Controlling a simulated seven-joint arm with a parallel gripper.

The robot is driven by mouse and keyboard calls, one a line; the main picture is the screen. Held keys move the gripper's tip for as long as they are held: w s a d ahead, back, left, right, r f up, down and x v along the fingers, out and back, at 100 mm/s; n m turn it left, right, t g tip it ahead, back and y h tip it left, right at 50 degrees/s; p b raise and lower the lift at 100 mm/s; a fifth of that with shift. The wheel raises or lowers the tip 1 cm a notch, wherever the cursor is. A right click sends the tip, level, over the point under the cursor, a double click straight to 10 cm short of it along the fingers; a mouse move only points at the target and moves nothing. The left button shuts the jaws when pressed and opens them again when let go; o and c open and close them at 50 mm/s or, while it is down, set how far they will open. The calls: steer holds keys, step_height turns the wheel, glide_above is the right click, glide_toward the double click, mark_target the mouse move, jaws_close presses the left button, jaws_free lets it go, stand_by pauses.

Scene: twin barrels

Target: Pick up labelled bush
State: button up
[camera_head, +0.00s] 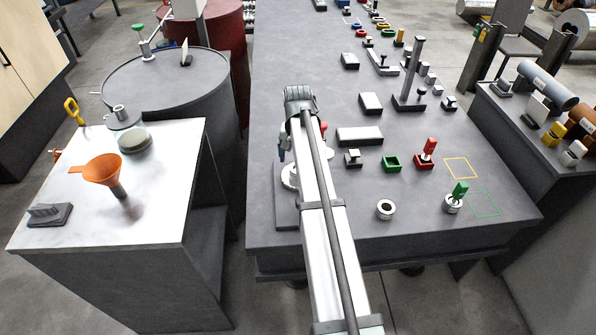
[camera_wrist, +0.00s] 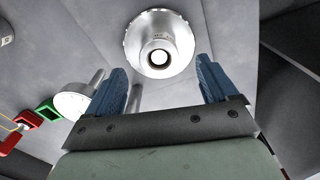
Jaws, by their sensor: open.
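A short silver ring with a dark bore (camera_head: 385,208), which looks like the bush, stands upright on the near part of the grey table. I can make out no label on it. A small grey piece at the left edge of the wrist view (camera_wrist: 7,35) may be the same ring, but I cannot tell. My gripper (camera_wrist: 162,68) has its two blue fingers spread apart with nothing held between them. A round silver flanged part with a bright centre (camera_wrist: 160,40) shows beyond the fingertips. In the head view my arm hides most of the gripper, which is left of the ring.
A green tray (camera_head: 392,163), a red stand (camera_head: 425,157) and a dark post (camera_head: 411,75) are farther back. A side table holds an orange funnel (camera_head: 103,170). Bare tabletop surrounds the bush.

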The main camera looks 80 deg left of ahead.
steer(key=shift+w+f, duration=0.1)
steer(key=shift+f, duration=2.5)
steer(key=shift+c, duration=0.2)
steer(key=c, duration=1.4)
